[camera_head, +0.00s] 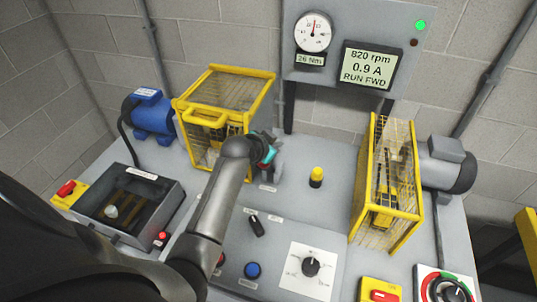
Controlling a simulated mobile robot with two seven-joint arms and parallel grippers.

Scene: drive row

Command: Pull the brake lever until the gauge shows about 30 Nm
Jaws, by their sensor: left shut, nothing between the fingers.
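The round gauge (313,32) is on the grey panel at the back, with its red needle pointing nearly straight up. The small readout (310,60) below it shows 26 Nm. My left gripper (269,155) is at the middle of the bench, just right of the left yellow cage. It is shut, with a teal part showing near its tip. Grey and dark parts show right beside it. I cannot tell whether they belong to the brake lever or whether the gripper touches it, as my arm hides much of that spot. My right gripper is not in view.
A display (370,66) reads 820 rpm, 0.9 A, RUN FWD. Yellow cages stand left (232,90) and right (388,180). A yellow-topped black post (316,177) stands between them. A dial (311,267), a blue button (252,270) and a black switch (257,227) are in front.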

